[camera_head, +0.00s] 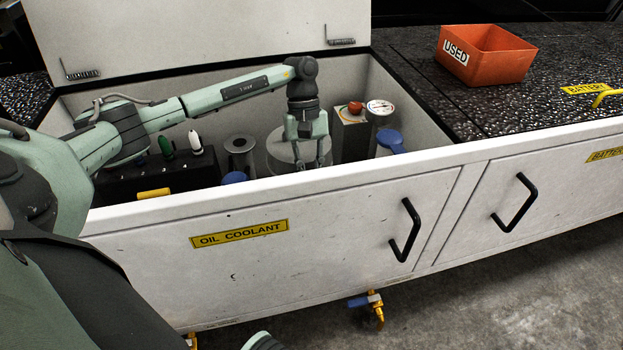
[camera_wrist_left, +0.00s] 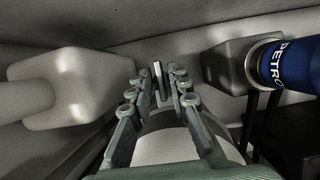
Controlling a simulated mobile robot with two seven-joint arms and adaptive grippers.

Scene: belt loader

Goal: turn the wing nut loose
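My left gripper (camera_head: 308,158) points down into the open bay, over a round grey housing (camera_head: 285,150). In the left wrist view the fingers (camera_wrist_left: 158,98) are apart, one on each side of a gap. A thin upright metal piece, which looks like the wing nut (camera_wrist_left: 158,80), stands between or just beyond the fingertips, above the pale rounded top of the housing (camera_wrist_left: 165,148). I cannot tell whether the fingertips touch it. In the head view the wing nut is hidden by the gripper.
The bay's white front wall (camera_head: 270,185) and raised lid (camera_head: 200,30) bound the space. Right of the gripper are a box with a red knob (camera_head: 355,107), a gauge (camera_head: 380,107) and a blue cap (camera_head: 391,140). An orange "USED" bin (camera_head: 505,60) stands on the right deck.

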